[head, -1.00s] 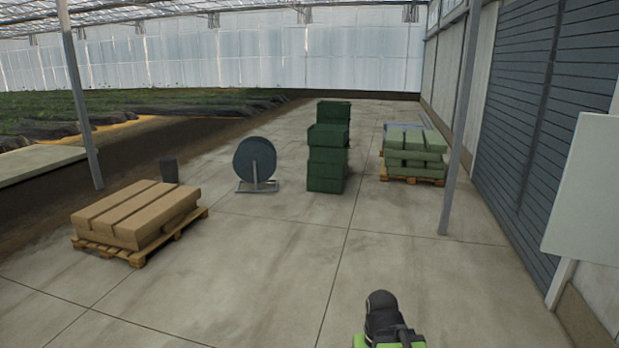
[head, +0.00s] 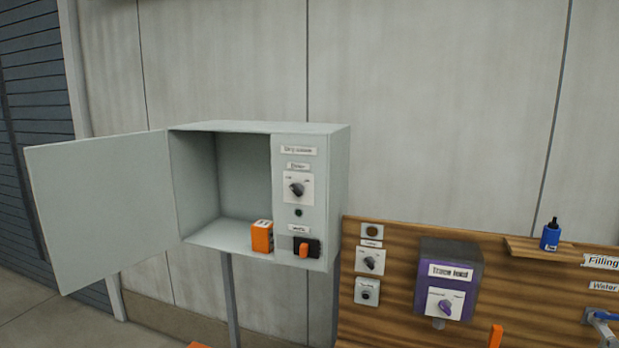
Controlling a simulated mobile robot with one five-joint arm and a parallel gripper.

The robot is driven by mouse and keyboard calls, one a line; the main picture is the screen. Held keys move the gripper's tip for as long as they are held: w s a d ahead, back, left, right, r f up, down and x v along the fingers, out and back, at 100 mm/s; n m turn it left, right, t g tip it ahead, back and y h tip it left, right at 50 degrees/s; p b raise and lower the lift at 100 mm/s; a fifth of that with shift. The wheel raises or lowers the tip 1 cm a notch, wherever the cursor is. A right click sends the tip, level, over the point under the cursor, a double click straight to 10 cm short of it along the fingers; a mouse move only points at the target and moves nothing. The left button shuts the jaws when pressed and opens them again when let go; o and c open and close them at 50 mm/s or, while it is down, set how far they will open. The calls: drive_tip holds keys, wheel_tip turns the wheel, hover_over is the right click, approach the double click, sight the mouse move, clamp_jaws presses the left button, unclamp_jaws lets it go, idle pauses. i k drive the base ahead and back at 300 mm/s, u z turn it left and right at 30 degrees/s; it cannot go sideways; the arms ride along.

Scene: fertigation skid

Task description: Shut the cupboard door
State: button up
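The grey cupboard (head: 310,220) stands on posts before the pale panel wall. Its door (head: 103,205) is wide open, swung out to the left on the left edge of the opening. The inside shows as an empty grey space apart from an orange block (head: 262,237) at its front right. The cupboard's right-hand panel bears labels, a black rotary knob (head: 297,189) and a black and orange switch (head: 305,248). My gripper is not in view in the head view.
A wooden board (head: 395,240) right of the cupboard carries small knobs, a purple-fronted box (head: 447,285) and a shelf with a blue bottle (head: 550,235). A blue-handled valve (head: 602,316) is at the right edge. Concrete floor shows bare at lower left.

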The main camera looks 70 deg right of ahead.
sight(104, 205)
drive_tip(key=z, duration=1.05)
drive_tip(key=k, duration=0.2)
drive_tip(key=u, duration=1.65)
drive_tip(key=i, duration=1.15)
drive_tip(key=u, duration=0.6)
